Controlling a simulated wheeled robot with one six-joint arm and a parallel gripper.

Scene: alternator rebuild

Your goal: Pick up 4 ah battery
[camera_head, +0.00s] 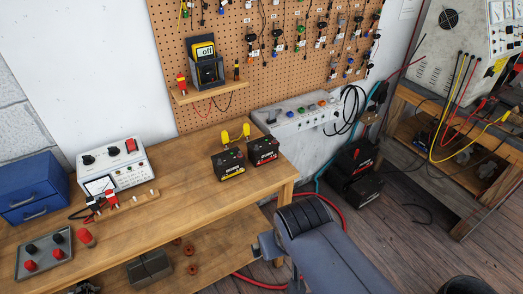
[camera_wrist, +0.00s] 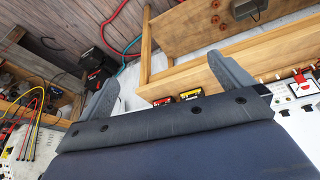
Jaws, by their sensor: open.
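Two black batteries stand side by side on the wooden workbench, near its right end. One has a yellow label (camera_head: 228,166), and the other has a red label (camera_head: 263,151). The lettering is too small to tell which is the 4 Ah one. In the wrist view, the yellow-labelled battery (camera_wrist: 191,94) and the red-labelled battery (camera_wrist: 163,101) are partly hidden behind my gripper. My gripper (camera_wrist: 164,72) is open and empty, its two fingers wide apart. In the head view my arm is in front of the bench's right end, apart from both batteries.
The workbench (camera_head: 170,190) has a power supply (camera_head: 115,165), a blue drawer box (camera_head: 33,190) and a grey terminal box (camera_head: 44,252) at left. More dark batteries (camera_head: 362,188) stand on the floor beyond. A red hose (camera_head: 331,205) lies near the bench leg. Bench top around the batteries is mostly clear.

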